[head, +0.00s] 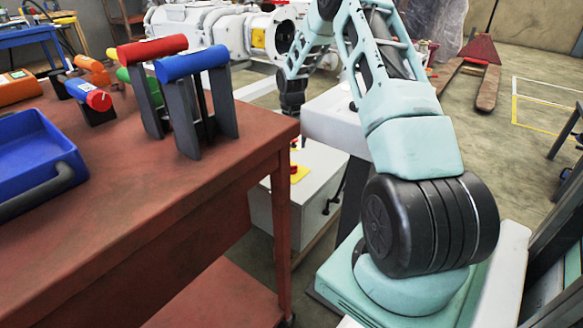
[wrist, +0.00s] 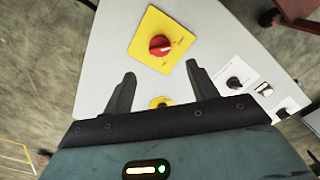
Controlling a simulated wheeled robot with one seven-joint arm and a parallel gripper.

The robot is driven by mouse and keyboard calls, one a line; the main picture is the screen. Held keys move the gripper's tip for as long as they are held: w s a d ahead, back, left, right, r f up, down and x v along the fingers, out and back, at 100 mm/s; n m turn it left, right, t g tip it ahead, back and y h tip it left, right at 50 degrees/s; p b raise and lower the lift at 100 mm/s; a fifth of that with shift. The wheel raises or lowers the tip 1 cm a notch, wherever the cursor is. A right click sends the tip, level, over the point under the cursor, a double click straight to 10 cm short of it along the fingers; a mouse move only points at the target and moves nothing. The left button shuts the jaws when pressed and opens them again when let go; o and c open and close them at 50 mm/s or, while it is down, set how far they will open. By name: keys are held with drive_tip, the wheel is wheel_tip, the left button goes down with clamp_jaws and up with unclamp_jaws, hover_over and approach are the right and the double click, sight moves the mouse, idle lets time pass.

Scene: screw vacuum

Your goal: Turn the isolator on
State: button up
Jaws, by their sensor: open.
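The isolator, a red rotary knob (wrist: 160,45) on a yellow square plate (wrist: 146,58), sits on a light grey panel near the top middle of the wrist view. A small label lies on the plate beside the knob, too small to read. My gripper (wrist: 160,75) is open and empty, its two dark fingers pointing toward the panel with the knob just beyond and between their tips.
A second small yellow control (wrist: 160,102) lies between my fingers, and black switches (wrist: 234,84) are at the right of the panel. In the head view, a red-brown table (head: 150,190) stands left of my arm, with coloured-handle tools (head: 192,64) and a blue tray (head: 35,160).

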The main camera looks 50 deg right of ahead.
wheel_tip(320, 180, down, 9)
drive_tip(key=shift+f+b, duration=0.15)
drive_tip(key=shift+b, duration=0.9)
drive_tip(key=shift+c, duration=0.4)
